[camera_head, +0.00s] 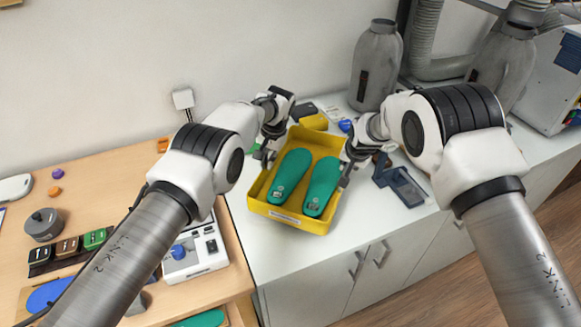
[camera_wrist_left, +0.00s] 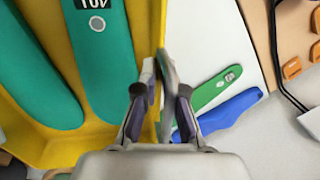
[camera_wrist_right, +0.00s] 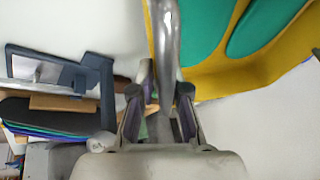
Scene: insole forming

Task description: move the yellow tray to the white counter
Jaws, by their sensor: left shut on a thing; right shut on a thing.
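The yellow tray (camera_head: 262,207) is over the left part of the white counter (camera_head: 285,257). Two green insoles (camera_head: 290,175) (camera_head: 321,187) lie side by side in it. My left gripper (camera_head: 265,155) is shut on the tray's left wall, and its fingers pinch the rim in the left wrist view (camera_wrist_left: 163,85). My right gripper (camera_head: 345,174) is shut on the tray's right wall, which also shows in the right wrist view (camera_wrist_right: 153,45). I cannot tell whether the tray's underside touches the counter.
A dark blue stand-like object (camera_head: 400,183) is on the counter right of the tray. A small yellow block (camera_head: 314,122) lies behind the tray, and a grey canister (camera_head: 377,65) stands farther back. A wooden table (camera_head: 110,190) with a white device (camera_head: 197,256) adjoins on the left.

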